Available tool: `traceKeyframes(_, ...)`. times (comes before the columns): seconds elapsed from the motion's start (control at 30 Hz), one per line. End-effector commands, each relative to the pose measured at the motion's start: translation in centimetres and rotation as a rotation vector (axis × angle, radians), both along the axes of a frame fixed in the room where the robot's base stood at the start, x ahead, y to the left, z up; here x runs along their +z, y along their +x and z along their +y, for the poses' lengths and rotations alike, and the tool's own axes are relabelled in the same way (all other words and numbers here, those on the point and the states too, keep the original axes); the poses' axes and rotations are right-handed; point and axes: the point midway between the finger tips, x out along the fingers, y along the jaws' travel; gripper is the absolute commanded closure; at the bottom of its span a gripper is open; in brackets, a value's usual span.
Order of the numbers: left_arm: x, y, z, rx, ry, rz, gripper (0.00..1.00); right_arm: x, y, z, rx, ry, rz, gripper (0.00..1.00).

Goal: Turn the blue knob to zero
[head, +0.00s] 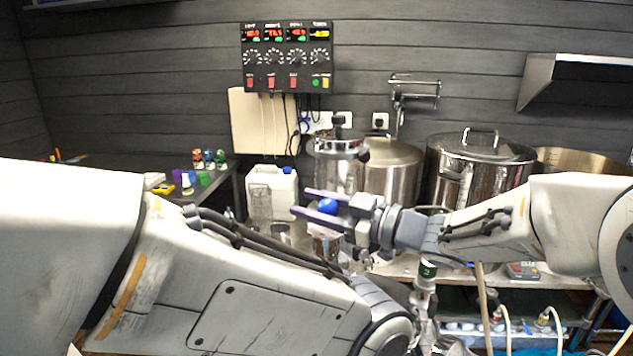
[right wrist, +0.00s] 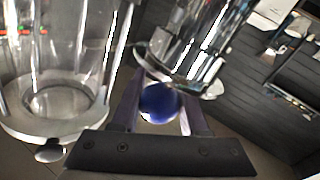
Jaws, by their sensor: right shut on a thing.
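The blue knob (head: 328,206) is a round ball-like piece in the middle of the head view, below a clear and metal vessel (head: 338,172). It also shows in the right wrist view (right wrist: 160,102). My right gripper (head: 312,202) comes in from the right, with its purple fingers on either side of the knob. In the right wrist view its fingers (right wrist: 158,118) flank the knob and are shut on it. My left arm crosses the lower left of the head view; its gripper cannot be made out.
A control panel (head: 287,57) with dials hangs on the dark wall. Large steel pots (head: 478,165) stand at the right. A white jug (head: 272,193) and small bottles (head: 209,160) are at the left. In the right wrist view a clear cylinder (right wrist: 65,60) stands close at the left.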

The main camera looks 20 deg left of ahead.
Motion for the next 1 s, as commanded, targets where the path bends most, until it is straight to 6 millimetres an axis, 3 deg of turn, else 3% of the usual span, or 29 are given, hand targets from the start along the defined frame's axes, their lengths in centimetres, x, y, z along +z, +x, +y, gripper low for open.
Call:
traceKeyframes(0.03, 1.3, 0.0, 0.0, 0.0, 0.0, 0.0, 0.5, 0.5, 0.1, -0.1, 0.04, -0.001, 0.004, 1.0)
traceKeyframes(0.4, 4.8, 0.0, 0.0, 0.0, 0.0, 0.0, 0.5, 0.3, -1.0, -0.1, 0.391, 0.001, 0.001, 1.0)
traceKeyframes(1.0, 7.1, 0.0, 0.0, 0.001, 0.0, 0.0, 0.5, 0.1, -2.2, -0.5, 0.757, 0.003, -0.001, 1.0)
